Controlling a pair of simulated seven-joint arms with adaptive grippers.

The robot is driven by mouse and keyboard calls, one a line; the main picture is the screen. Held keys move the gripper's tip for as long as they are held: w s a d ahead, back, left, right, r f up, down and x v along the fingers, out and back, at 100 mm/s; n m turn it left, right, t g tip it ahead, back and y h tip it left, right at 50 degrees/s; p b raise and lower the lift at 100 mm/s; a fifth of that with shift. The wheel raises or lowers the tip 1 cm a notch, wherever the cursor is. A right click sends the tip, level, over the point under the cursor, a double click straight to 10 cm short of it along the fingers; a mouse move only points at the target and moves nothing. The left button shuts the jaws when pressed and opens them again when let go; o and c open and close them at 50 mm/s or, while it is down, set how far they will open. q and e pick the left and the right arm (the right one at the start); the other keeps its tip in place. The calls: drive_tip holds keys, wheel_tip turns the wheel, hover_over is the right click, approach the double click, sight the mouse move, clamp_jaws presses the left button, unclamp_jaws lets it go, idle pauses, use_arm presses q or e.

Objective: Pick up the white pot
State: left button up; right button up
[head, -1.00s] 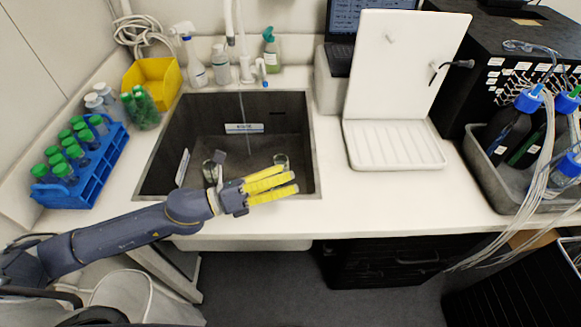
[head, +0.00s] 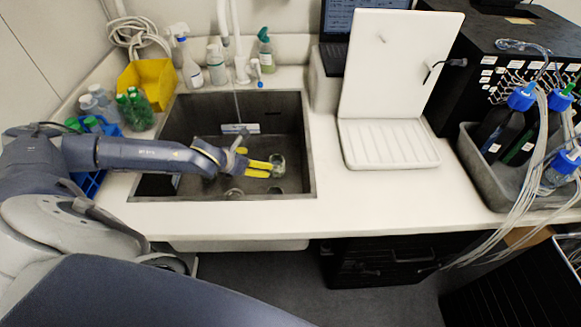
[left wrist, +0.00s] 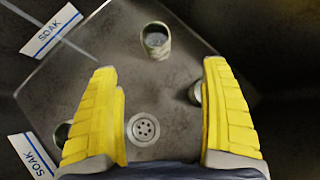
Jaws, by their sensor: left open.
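Several small pale, greyish pots stand in the dark sink (head: 306,150); none is plainly white. One pot (left wrist: 155,40) stands upright beyond my fingertips in the left wrist view; it seems to be the one by the fingertips in the head view (head: 278,163). A second pot (left wrist: 194,93) is partly hidden by the right-hand finger, and a third (left wrist: 63,132) by the left-hand finger. My left gripper (head: 266,169) reaches into the sink, with wide-open yellow fingers and nothing between them in the left wrist view (left wrist: 160,75). My right gripper is out of view.
The round drain (left wrist: 143,129) and "SOAK" labels (left wrist: 52,32) are in the sink. Bottles (head: 216,65) and a tap stand behind it. A blue rack (head: 92,180), partly behind my arm, is at left. A white drainboard (head: 385,145) is at right.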

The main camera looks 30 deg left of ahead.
use_arm(q)
drive_tip(key=x, duration=1.1)
drive_tip(key=shift+w+a+f, duration=0.2)
drive_tip(key=shift+w+f, duration=0.05)
drive_tip(key=shift+f, duration=0.15)
drive_tip(key=shift+a+x, duration=0.15)
drive_tip(key=shift+x, duration=1.25)
drive_tip(key=shift+a+x, duration=0.2)
drive_tip(key=shift+x, duration=1.25)
drive_tip(key=shift+s+f, duration=0.15)
drive_tip(key=c, duration=1.4)
wheel_tip(320, 180, up, 20)
